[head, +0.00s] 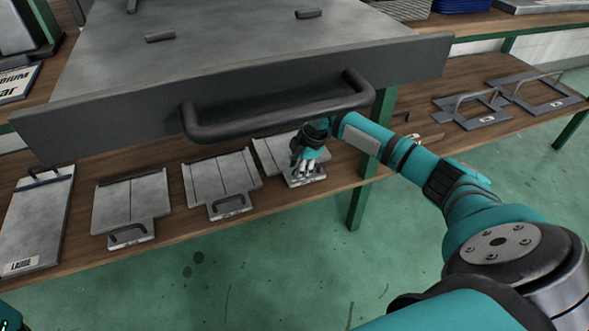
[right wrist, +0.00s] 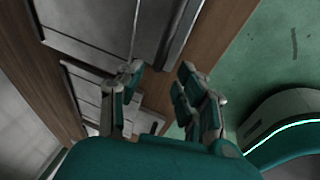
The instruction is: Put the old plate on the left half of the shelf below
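Several grey metal plates with handles lie in a row on the wooden lower shelf (head: 175,210). My right gripper (head: 306,168) is at the front tab of the rightmost plate of this left-hand row (head: 268,153), and hides part of that tab and its handle. In the right wrist view the fingers of my right gripper (right wrist: 158,75) are apart, with no object clearly clamped between them. Plate surfaces (right wrist: 112,28) show beyond the fingers. I cannot tell which plate is the old one.
A large grey panel with a dark bar handle (head: 280,120) juts out above the lower shelf, close over my right gripper. A plate marked LARGE (head: 40,225) lies at the far left. Open frames with handles (head: 470,108) lie at the right. A green post (head: 362,190) stands beside my right forearm.

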